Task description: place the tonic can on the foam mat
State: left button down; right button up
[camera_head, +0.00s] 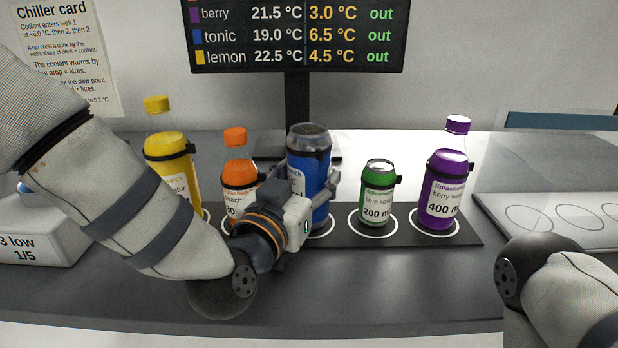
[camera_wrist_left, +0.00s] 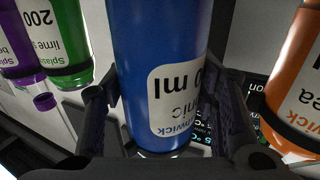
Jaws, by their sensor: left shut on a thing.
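The blue tonic can (camera_head: 308,160) is upright near the middle of the counter in the head view. My left gripper (camera_head: 312,188) is shut around its body from the front. The can also fills the middle of the left wrist view (camera_wrist_left: 155,60), with a finger on either side. A dark mat with white rings (camera_head: 460,236) runs under the row of drinks; I take it as the foam mat but cannot be sure. The can's base is over a ring, partly hidden by the gripper; I cannot tell whether it touches. My right gripper is out of view.
A yellow bottle (camera_head: 170,160) and an orange bottle (camera_head: 238,178) stand left of the can. A green can (camera_head: 377,195) and a purple bottle (camera_head: 445,190) stand to its right. A pale ringed plate (camera_head: 565,210) lies far right. A screen (camera_head: 297,35) stands behind.

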pick_arm(q)
jog(key=shift+s+r, duration=0.15)
jog(key=shift+r, duration=0.05)
jog(key=shift+f, duration=0.1)
jog(key=c, duration=0.6)
grip_release()
jog(key=shift+w, duration=0.2)
jog(key=shift+c, duration=0.2)
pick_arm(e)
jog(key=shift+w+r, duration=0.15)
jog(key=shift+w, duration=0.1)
pick_arm(q)
jog(key=shift+s, duration=0.1)
jog(key=p+v, duration=0.1)
jog(key=v, duration=1.1)
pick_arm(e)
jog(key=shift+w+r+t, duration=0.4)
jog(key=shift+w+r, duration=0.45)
